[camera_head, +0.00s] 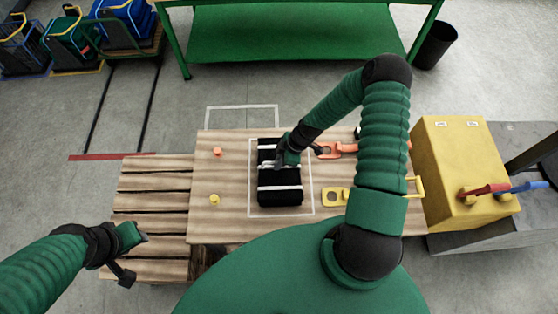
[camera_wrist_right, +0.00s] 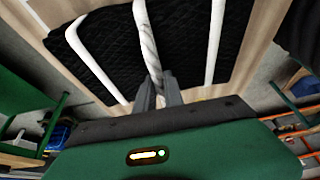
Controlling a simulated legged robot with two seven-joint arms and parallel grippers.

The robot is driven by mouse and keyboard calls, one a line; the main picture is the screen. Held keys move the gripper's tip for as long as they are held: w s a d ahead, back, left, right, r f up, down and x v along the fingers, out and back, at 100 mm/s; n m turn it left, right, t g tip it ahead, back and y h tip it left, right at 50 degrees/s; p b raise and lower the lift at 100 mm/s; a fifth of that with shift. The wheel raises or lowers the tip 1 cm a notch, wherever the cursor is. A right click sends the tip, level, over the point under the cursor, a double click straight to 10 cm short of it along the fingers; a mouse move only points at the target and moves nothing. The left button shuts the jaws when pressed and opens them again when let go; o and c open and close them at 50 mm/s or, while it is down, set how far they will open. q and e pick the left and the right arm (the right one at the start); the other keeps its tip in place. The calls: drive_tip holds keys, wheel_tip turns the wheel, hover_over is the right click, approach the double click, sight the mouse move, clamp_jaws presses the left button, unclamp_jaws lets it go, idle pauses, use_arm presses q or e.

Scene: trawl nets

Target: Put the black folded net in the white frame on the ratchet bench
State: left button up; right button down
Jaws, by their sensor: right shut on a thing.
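The black folded net (camera_head: 280,197) with white bands lies on the wooden bench top (camera_head: 229,226), inside the white frame outline (camera_head: 311,190). My right gripper (camera_head: 281,161) is at the upper part of the net, shut on it. In the right wrist view the fingers (camera_wrist_right: 159,88) close on a white twisted cord across the black net (camera_wrist_right: 185,45). Whether the net rests fully on the bench is hard to tell. My left gripper (camera_head: 134,254) is at the lower left, over the slatted pallet, away from the net; its jaw opening is unclear.
Orange tools (camera_head: 338,150) and a yellow part (camera_head: 335,196) lie right of the frame. A yellow box (camera_head: 462,165) with red and blue handles stands at the right. Small orange (camera_head: 217,151) and yellow (camera_head: 214,199) pegs are at the left. A slatted pallet (camera_head: 150,200) adjoins the bench.

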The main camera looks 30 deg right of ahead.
drive_tip(key=shift+f, duration=0.3)
drive_tip(key=c, duration=1.5)
unclamp_jaws()
drive_tip(key=shift+d, duration=0.15)
drive_tip(key=shift+o, duration=0.2)
